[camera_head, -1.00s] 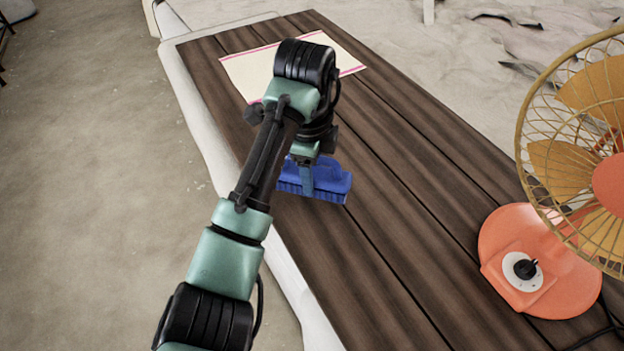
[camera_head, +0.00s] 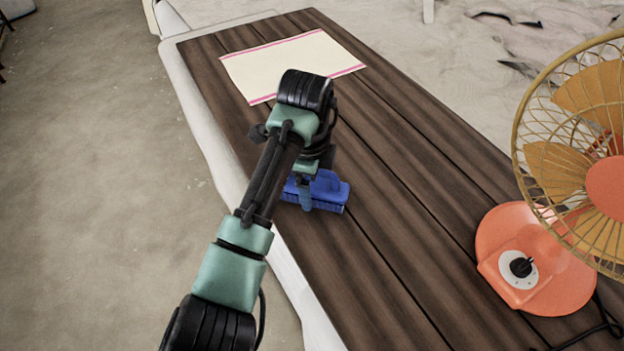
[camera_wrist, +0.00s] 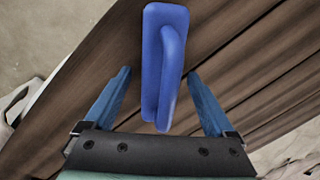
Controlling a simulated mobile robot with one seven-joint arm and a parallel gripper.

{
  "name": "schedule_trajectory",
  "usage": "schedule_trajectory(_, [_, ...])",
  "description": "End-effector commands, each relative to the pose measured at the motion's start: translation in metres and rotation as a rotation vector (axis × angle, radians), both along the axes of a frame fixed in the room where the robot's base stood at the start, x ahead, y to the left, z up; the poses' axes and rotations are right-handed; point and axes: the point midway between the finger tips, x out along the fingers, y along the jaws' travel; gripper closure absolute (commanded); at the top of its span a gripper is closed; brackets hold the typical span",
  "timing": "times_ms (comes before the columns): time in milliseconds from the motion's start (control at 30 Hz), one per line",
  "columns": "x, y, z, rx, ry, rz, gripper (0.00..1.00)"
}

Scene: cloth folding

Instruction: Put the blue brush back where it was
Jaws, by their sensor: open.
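The blue brush (camera_head: 330,188) is on the dark plank table, near its left edge, and looks set down on the wood. My gripper (camera_head: 307,188) is right at it from above; my arm hides part of the brush's left side in the head view. In the wrist view, the brush's long blue handle (camera_wrist: 163,65) lies between the two blue fingers of my gripper (camera_wrist: 158,73). The fingers are spread, with a visible gap on each side of the handle. The underside of the brush is hidden in the wrist view.
A cream cloth with pink stripes (camera_head: 292,62) lies flat at the far end of the table (camera_head: 410,215). An orange fan (camera_head: 537,262) with a wire cage stands at the right, its cord near the front. The middle planks are clear.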

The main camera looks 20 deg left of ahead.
Motion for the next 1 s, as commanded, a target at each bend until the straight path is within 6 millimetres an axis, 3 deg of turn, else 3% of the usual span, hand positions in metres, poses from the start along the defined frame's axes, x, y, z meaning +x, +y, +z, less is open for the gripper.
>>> schedule_trajectory(267, [-0.001, 0.0, 0.019, 0.002, -0.004, 0.0, 0.11])
schedule_trajectory(467, [-0.007, -0.001, 0.061, 0.003, -0.007, -0.002, 0.11])
schedule_trajectory(533, [-0.009, 0.001, 0.083, 0.005, -0.004, 0.001, 0.11])
schedule_trajectory(700, [-0.013, 0.0, 0.11, 0.004, -0.003, 0.002, 0.11])
schedule_trajectory(1000, [-0.015, -0.002, 0.121, -0.001, -0.003, 0.001, 0.11])
